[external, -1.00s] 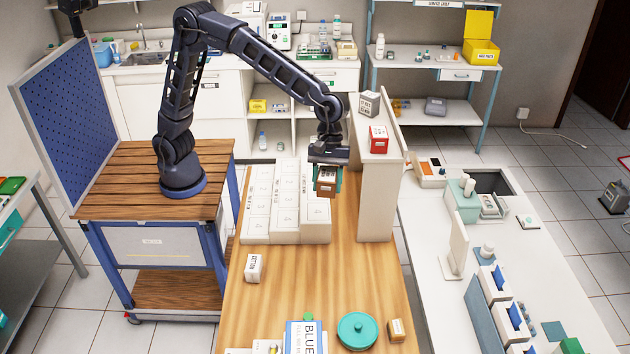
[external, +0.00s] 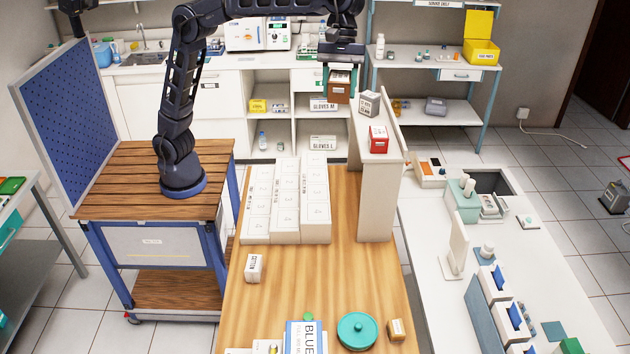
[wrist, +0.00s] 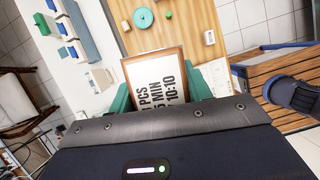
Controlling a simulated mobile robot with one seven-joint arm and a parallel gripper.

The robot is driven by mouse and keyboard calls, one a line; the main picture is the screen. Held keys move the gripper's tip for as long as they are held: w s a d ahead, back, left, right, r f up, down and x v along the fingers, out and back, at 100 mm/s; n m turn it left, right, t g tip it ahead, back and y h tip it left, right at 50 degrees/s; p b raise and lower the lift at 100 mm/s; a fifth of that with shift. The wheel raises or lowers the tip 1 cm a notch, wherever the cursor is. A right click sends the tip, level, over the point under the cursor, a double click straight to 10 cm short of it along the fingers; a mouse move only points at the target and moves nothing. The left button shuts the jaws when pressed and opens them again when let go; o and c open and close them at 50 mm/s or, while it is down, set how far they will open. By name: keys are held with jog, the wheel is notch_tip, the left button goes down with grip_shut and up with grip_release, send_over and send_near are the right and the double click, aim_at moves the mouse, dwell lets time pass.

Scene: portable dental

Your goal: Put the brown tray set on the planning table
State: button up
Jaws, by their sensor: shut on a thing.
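My gripper (external: 340,76) is shut on a brown box-like thing, the brown tray set (external: 339,92), and holds it high in the air. It hangs level with the upper part of the tall beige panel, to the panel's left in the external view. In the wrist view the tray set (wrist: 157,82) has a brown rim and a white face with black print, between teal fingers (wrist: 160,90). A wooden-topped table (external: 330,275) stands below; I cannot tell if it is the planning table.
White boxes (external: 285,205) fill the table's back left. The beige panel (external: 375,200) stands at its right, with a red box (external: 378,139) and a grey box (external: 370,103) on top. A teal disc (external: 357,331) lies in front. The table's middle is clear.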

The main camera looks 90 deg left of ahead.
jog(key=w+a+n, duration=0.1)
jog(key=w+a, duration=0.6)
jog(key=a, duration=0.6)
jog(key=w+a+n, duration=0.1)
jog(key=w+a, duration=0.6)
jog(key=a, duration=0.6)
jog(key=shift+t, duration=0.4)
notch_tip(320, 180, down, 25)
jog(key=shift+w+a+r, duration=0.1)
jog(key=shift+w, duration=0.05)
jog(key=shift+f, duration=0.2)
jog(key=o, duration=1.1)
